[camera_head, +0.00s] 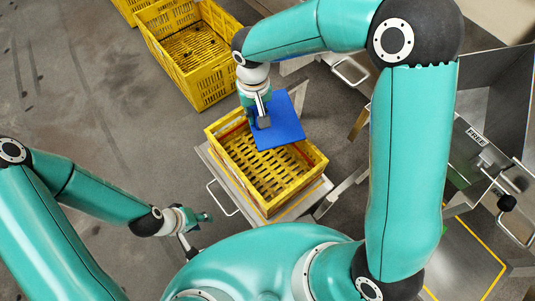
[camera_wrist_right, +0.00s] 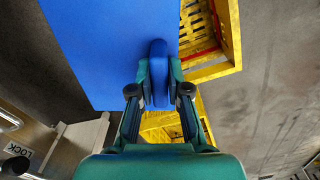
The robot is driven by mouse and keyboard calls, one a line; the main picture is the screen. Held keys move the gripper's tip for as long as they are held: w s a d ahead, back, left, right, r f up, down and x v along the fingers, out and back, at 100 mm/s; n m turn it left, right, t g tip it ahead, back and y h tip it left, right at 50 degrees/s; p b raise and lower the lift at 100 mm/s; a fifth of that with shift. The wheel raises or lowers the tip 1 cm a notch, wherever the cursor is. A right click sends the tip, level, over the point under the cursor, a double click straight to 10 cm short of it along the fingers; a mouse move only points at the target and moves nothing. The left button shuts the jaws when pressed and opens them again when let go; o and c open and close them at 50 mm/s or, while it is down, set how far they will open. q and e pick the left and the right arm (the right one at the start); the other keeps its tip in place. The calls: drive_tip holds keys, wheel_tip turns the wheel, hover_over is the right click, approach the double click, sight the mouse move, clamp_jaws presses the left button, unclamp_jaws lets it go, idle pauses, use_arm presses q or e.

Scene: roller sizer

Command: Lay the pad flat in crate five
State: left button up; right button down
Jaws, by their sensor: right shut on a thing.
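A flat blue pad (camera_head: 280,122) is held over the far right part of a yellow slatted crate (camera_head: 244,176), which stands on a metal stand. My right gripper (camera_head: 262,121) is shut on the pad near its left edge. In the right wrist view the pad (camera_wrist_right: 110,45) fills the upper left, with the gripper (camera_wrist_right: 158,85) shut on a raised blue grip, and yellow crate parts (camera_wrist_right: 233,35) show behind. The crate's slatted floor shows bare where the pad does not cover it. My left gripper (camera_head: 205,217) is left of the crate, too small to tell if open. No crate number is legible.
Another yellow crate (camera_head: 208,100) stands on the floor behind, with a third (camera_head: 130,8) at the top edge. A metal handle (camera_head: 222,200) juts out left of the stand. Metal machine parts (camera_head: 490,150) stand at the right. The floor at left is clear.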

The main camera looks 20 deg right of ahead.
drive_tip(key=s+a+p, duration=0.2)
drive_tip(key=s+a, duration=0.1)
drive_tip(key=a, duration=0.1)
drive_tip(key=b, duration=0.5)
hover_over(251, 166)
wheel_tip(251, 166, down, 15)
drive_tip(key=shift+w+d+r, duration=0.1)
drive_tip(key=shift+r, duration=0.1)
use_arm(q)
drive_tip(key=shift+f+b, duration=0.55)
drive_tip(key=shift+f, duration=0.65)
use_arm(e)
drive_tip(key=shift+f, duration=2.3)
drive_tip(key=shift+f, duration=0.15)
drive_tip(key=c, duration=1.1)
unclamp_jaws()
drive_tip(key=shift+c, duration=0.2)
use_arm(q)
drive_tip(key=shift+f, duration=0.1)
